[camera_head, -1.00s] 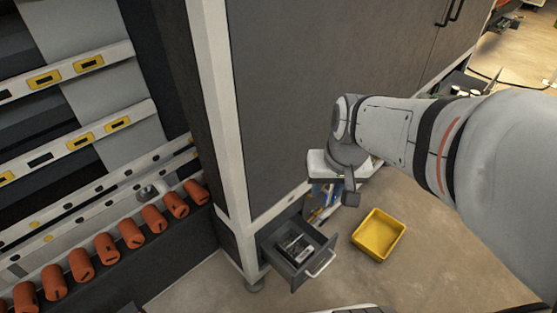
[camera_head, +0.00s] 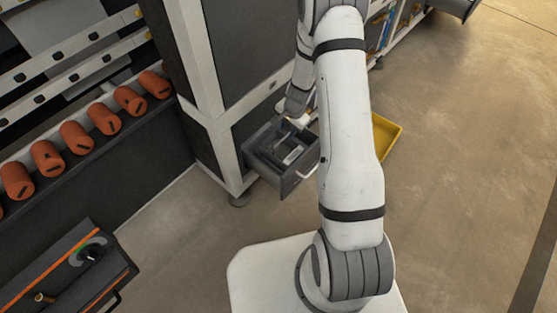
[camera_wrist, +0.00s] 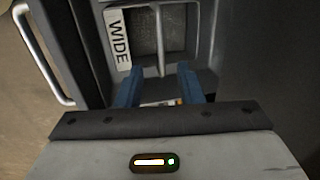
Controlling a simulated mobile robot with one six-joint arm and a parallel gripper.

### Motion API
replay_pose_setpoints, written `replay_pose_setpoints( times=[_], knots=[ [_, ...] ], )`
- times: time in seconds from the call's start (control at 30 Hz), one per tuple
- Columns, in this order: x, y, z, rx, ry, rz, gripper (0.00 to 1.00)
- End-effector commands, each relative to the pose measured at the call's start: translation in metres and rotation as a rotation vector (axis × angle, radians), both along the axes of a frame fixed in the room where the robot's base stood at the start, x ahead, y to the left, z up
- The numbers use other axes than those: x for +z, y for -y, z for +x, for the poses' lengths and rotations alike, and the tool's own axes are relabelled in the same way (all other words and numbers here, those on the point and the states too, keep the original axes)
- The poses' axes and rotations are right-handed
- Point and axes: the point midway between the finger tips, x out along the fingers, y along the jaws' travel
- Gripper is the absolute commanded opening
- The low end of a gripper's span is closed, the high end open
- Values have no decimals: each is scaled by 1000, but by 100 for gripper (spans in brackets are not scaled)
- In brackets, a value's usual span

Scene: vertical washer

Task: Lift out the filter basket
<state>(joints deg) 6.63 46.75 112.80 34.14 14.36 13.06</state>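The filter basket (camera_head: 287,152) sits in the open grey drawer (camera_head: 301,178) at the bottom of the cabinet. In the wrist view, the basket (camera_wrist: 178,32) shows a mesh bottom, a thin grey handle bar (camera_wrist: 160,55) across it and a white label (camera_wrist: 117,40) reading "WIDE". My gripper (camera_wrist: 159,87) has two blue fingers spread apart with nothing between them. The near end of the handle bar lies close to the gap between the fingertips, and contact cannot be seen. In the head view the gripper is small and its fingers are hard to make out over the drawer's back.
A yellow tray (camera_head: 388,135) lies on the floor right of the drawer, partly behind my arm. The drawer's own handle (camera_wrist: 45,60) is at left in the wrist view. Orange cylinders (camera_head: 77,137) line a rail at left. A dark box (camera_head: 65,275) stands lower left. Floor at right is clear.

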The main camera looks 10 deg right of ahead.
Motion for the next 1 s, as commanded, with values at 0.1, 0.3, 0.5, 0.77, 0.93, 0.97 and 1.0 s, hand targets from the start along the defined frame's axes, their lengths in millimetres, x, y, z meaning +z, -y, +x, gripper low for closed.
replay_pose_setpoints(
  times=[0.1,0.3,0.5,0.77,0.93,0.97,1.0],
  knots=[
    [-24,2,1,-25,-6,-2,34],
    [-47,0,4,-29,-8,-3,34],
    [-64,-5,9,-28,-7,-3,34],
    [-97,-12,15,-29,-7,-2,34],
    [-96,-12,16,-29,-7,-3,34],
    [-96,-12,16,-29,-7,-3,34],
    [-96,-12,16,-29,-7,-3,32]
  ],
)
